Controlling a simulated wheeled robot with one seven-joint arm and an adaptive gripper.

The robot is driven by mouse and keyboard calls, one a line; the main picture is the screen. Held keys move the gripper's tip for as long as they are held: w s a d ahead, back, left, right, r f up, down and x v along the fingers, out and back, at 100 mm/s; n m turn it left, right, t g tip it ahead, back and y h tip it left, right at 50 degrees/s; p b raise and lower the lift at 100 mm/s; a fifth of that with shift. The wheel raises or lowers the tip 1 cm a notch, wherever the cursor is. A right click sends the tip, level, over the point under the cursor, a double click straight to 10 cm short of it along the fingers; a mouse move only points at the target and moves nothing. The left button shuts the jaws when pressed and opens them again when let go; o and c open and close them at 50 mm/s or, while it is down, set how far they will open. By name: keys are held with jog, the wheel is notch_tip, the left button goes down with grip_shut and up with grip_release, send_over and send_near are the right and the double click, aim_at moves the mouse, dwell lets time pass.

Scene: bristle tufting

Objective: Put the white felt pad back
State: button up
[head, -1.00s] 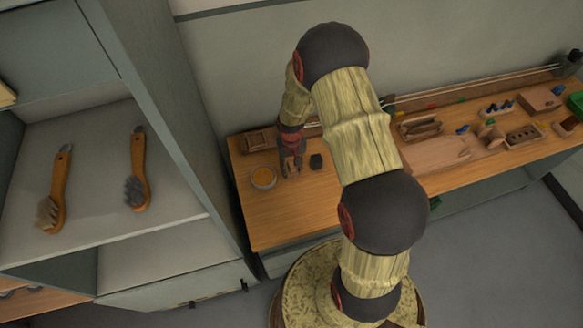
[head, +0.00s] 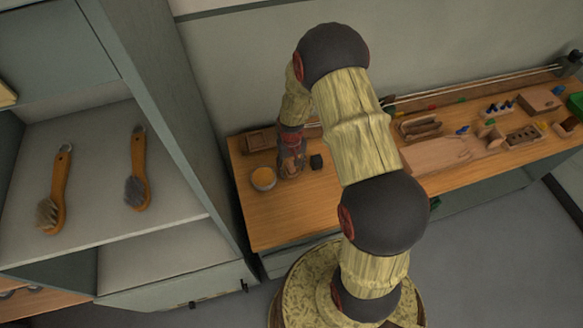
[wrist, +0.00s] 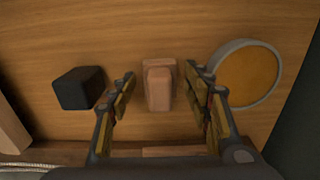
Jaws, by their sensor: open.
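I cannot make out a white felt pad in either view. My gripper (wrist: 160,88) is open above the left end of the wooden bench. A small pinkish-tan stepped block (wrist: 159,84) stands between its spread fingers in the wrist view, with a gap on both sides. In the head view my gripper (head: 291,166) is small and partly covers that spot.
A black cube (wrist: 79,88) lies left of the fingers in the wrist view. A round grey-rimmed dish with orange contents (wrist: 248,75) is close to the right finger. The bench (head: 285,220) is clear at its front left. Two brushes (head: 137,180) lie on the shelf.

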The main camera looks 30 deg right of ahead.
notch_tip(320, 180, up, 12)
jog(key=shift+p, duration=0.8)
notch_tip(320, 180, up, 10)
jog(key=t, duration=0.1)
send_over(291, 164)
jog(key=a, duration=0.2)
jog(key=s+a+r+t, duration=0.25)
jog(key=s+r, duration=0.25)
jog(key=r, duration=0.6)
jog(key=s+a+r+n+t, duration=0.1)
jog(key=s+a+r, duration=0.1)
jog(key=s+r, duration=0.3)
jog(key=s+a+r+n+t, duration=0.1)
jog(key=s+a+r, duration=0.2)
jog(key=s+r, duration=0.3)
jog(key=s, duration=0.5)
jog(key=shift+s+a+r, duration=0.3)
jog(key=shift+a, duration=0.05)
